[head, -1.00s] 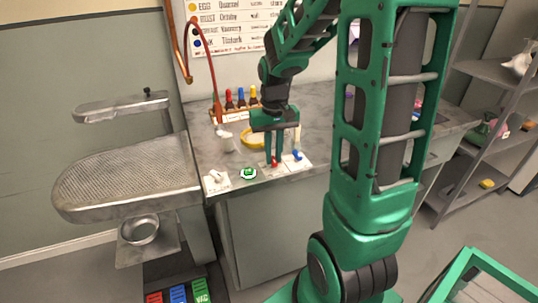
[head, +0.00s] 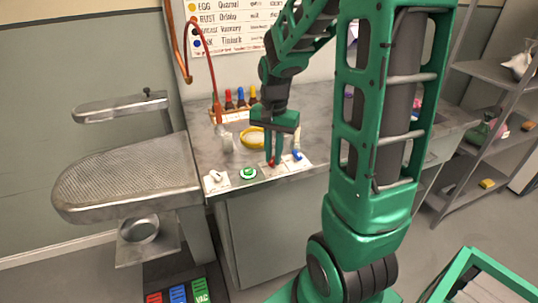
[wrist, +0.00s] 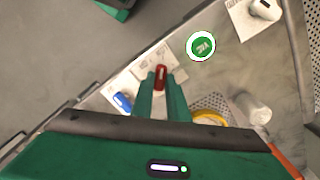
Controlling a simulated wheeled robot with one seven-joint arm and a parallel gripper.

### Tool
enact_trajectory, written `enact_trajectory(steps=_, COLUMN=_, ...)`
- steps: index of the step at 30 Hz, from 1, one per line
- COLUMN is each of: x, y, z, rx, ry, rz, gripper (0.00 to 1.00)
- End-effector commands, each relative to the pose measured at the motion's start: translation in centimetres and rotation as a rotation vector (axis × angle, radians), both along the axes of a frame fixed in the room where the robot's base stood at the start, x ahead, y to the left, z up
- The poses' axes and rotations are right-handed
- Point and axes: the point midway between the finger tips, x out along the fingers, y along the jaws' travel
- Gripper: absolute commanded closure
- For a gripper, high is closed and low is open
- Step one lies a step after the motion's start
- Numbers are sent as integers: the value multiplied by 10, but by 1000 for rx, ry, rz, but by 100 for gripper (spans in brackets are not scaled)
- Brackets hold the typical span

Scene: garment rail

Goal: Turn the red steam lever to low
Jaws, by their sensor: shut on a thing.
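The red steam lever (head: 271,163) stands on a pale plate near the counter's front edge. It also shows in the wrist view (wrist: 161,77), between the fingertips. My green gripper (head: 274,160) reaches straight down over it. In the wrist view the fingers (wrist: 160,86) are shut on the red lever, one on each side. The fingers hide part of the lever and its plate. The lever's low mark is too small to read.
A blue lever (head: 297,155) is close on the right. A green round button (head: 248,173) and a white switch (head: 215,176) are to the left. A yellow-rimmed bowl (head: 246,139) and a clear cup (head: 227,143) stand behind. A perforated metal board (head: 120,180) juts out at left.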

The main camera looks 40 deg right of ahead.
Motion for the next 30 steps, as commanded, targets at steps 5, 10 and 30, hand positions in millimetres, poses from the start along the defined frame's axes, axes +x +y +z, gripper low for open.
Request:
enact_trajectory(steps=5, x=4, y=5, z=1, rx=4, ry=-8, rz=-4, gripper=100)
enact_trajectory(steps=10, x=4, y=6, z=1, rx=5, ry=-9, rz=-6, gripper=100)
enact_trajectory(steps=30, x=3, y=2, z=7, rx=2, ry=-7, rz=-15, gripper=67)
